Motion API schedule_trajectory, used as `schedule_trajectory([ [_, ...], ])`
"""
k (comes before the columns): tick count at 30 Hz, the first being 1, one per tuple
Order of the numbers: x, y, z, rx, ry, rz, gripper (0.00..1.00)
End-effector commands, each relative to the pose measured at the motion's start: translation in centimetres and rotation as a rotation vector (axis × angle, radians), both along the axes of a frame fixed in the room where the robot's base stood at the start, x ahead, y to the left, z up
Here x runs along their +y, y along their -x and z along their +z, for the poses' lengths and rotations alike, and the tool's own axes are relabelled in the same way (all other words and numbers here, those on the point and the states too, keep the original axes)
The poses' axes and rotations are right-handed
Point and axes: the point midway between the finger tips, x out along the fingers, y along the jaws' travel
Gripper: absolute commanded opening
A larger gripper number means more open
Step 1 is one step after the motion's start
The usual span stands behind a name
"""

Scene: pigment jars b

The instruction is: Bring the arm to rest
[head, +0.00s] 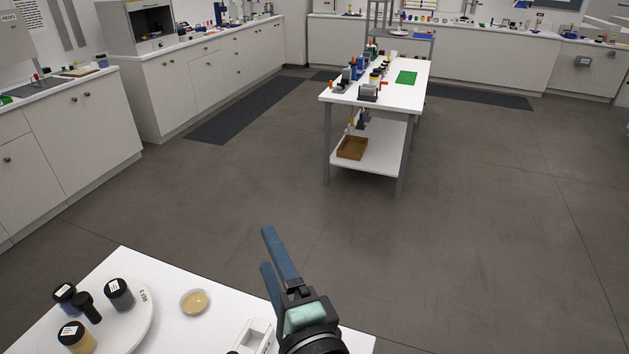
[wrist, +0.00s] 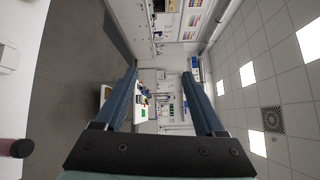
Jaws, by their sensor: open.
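My gripper (head: 268,250) is raised over the right part of the near white table (head: 185,272) in the head view, its blue fingers pointing away across the room. In the wrist view my gripper (wrist: 160,85) shows two blue fingers spread well apart with nothing between them. The wrist picture is turned sideways, with ceiling lights on the right. My gripper holds nothing.
On the near table stand a white round plate (head: 143,318) with several dark-lidded jars (head: 118,294), a small dish (head: 195,302) and a white holder (head: 252,338). A white workbench (head: 395,97) stands farther off. Grey floor (head: 480,220) lies clear between.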

Motion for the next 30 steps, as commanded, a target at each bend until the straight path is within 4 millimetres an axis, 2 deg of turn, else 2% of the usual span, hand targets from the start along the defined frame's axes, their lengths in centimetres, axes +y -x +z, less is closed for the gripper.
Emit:
schedule_trajectory([
  [1,-0.3,-0.9,4.3,-0.141,0.157,-0.039,0.71],
  [4,-1.3,-1.3,11.9,-0.389,0.473,-0.158,0.71],
  [7,-2.4,-0.4,19.5,-0.605,0.768,-0.321,0.71],
  [9,-3.2,1.0,24.4,-0.731,0.956,-0.453,0.71],
  [12,-4.2,3.6,30.2,-0.857,1.182,-0.647,0.71],
  [15,-5.0,6.2,34.3,-0.926,1.343,-0.814,0.71],
  [18,-5.5,8.1,36.6,-0.952,1.443,-0.928,0.71],
  [21,-5.8,9.0,37.6,-0.960,1.489,-0.982,0.71],
  [30,-5.8,9.0,37.7,-0.959,1.499,-0.990,0.71],
])
